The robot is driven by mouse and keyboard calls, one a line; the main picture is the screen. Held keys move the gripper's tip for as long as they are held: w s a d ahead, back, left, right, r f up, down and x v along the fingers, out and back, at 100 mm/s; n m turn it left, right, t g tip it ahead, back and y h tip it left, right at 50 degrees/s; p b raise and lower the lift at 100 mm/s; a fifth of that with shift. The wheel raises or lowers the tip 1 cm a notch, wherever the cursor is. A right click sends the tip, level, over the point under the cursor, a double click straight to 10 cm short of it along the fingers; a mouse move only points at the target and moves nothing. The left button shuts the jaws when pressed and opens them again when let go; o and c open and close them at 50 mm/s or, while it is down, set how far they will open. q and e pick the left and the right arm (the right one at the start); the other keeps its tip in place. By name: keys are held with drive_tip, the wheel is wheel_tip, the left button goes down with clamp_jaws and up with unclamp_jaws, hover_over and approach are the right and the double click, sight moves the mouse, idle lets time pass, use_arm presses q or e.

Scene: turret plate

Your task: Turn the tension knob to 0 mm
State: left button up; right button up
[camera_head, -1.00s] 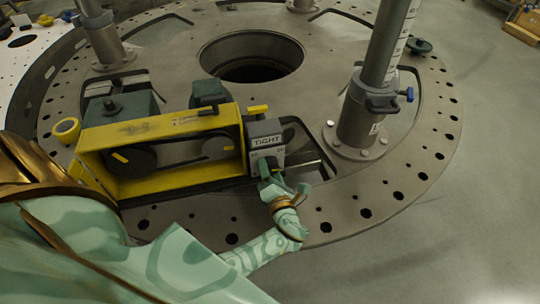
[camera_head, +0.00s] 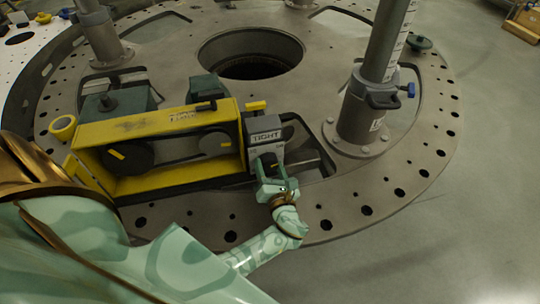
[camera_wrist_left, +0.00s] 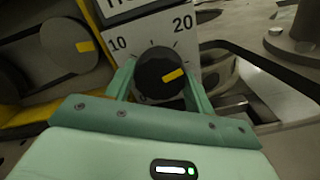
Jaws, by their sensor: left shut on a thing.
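The tension knob (camera_wrist_left: 152,70) is round and black with a yellow pointer mark. It sits on a white dial plate (camera_wrist_left: 172,33) marked 10 and 20, with a partly hidden 0 low on the face. The yellow mark points right and slightly up, below the 20. My left gripper (camera_wrist_left: 158,78) has a finger on each side of the knob and is shut on it. In the head view my left gripper (camera_head: 271,175) is at the front of the grey block labelled TIGHT (camera_head: 264,137); its fingers mostly hide the knob. My right gripper is not in view.
The block adjoins a yellow frame (camera_head: 150,126) with dark round wheels. A grey post (camera_head: 362,115) with a blue-handled clamp stands to the right. The round turret plate (camera_head: 335,205) has a large central hole and a ring of small holes. Its front right is clear.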

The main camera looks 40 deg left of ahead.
use_arm(q)
drive_tip(key=shift+n, duration=0.8)
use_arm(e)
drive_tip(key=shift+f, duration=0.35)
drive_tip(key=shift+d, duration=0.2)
use_arm(q)
drive_tip(key=o, duration=1)
drive_tip(key=shift+c, duration=0.2)
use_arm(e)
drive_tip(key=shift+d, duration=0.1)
